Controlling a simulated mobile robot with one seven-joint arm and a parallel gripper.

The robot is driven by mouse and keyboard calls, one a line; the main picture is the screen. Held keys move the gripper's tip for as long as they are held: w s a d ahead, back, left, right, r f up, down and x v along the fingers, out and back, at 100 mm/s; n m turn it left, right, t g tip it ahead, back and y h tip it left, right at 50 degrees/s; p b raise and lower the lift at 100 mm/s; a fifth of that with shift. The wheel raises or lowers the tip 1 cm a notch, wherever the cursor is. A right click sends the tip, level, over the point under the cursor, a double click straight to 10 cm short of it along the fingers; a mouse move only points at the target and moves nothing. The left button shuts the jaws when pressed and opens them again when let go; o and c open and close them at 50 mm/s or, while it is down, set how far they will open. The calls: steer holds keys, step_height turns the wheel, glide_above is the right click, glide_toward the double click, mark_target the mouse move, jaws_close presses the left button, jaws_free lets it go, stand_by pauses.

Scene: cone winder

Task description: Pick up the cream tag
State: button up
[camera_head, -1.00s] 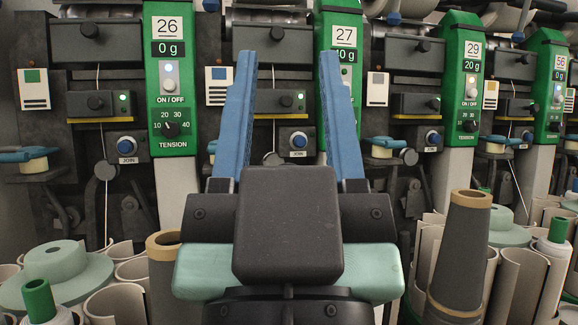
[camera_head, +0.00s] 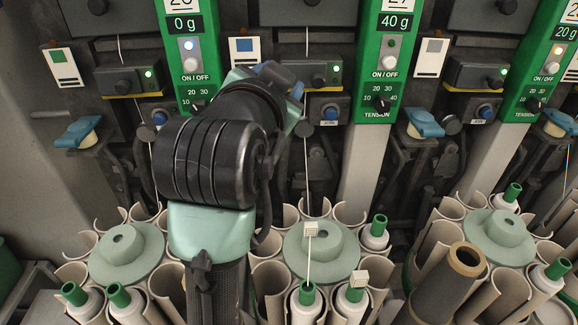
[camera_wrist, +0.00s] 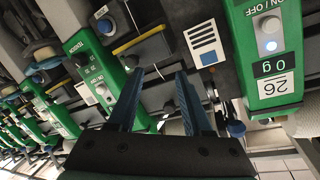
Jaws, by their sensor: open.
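Two small cream pieces that may be tags show in the head view. One cream block (camera_head: 311,230) is above the pale green disc at the centre, on a thin pale line. Another cream block (camera_head: 360,278) is at the top of a white tube with a green cap. I cannot tell which is the cream tag. My gripper (camera_wrist: 159,75) is open and empty in the wrist view, its blue fingers apart and pointing at the machine front. In the head view my arm hides most of it. The cream blocks are not discernible in the wrist view.
Machine units with green panels (camera_head: 383,50) line the back. White cards (camera_head: 431,57) hang between them; a card with a blue square (camera_wrist: 205,43) lies beyond my fingers. Below stand holders with pale discs (camera_head: 126,252), capped tubes and a dark cone (camera_head: 447,283).

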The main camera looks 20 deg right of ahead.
steer(key=d+f+m+g+p, duration=0.1)
steer(key=m+g+p, duration=0.2)
steer(key=g+p, duration=0.15)
steer(key=m+g+y+p, duration=0.3)
steer(key=m+g+p, duration=0.3)
steer(key=g+p, duration=0.65)
glide_toward(311, 224)
steer(key=shift+t, duration=0.7)
steer(key=shift+s+x, duration=0.2)
steer(key=shift+x, duration=1.25)
steer(key=shift+s+x, duration=0.2)
steer(key=shift+x, duration=1.25)
steer(key=shift+s+x, duration=0.2)
steer(key=shift+x, duration=1.25)
steer(key=shift+r, duration=0.1)
jaws_close()
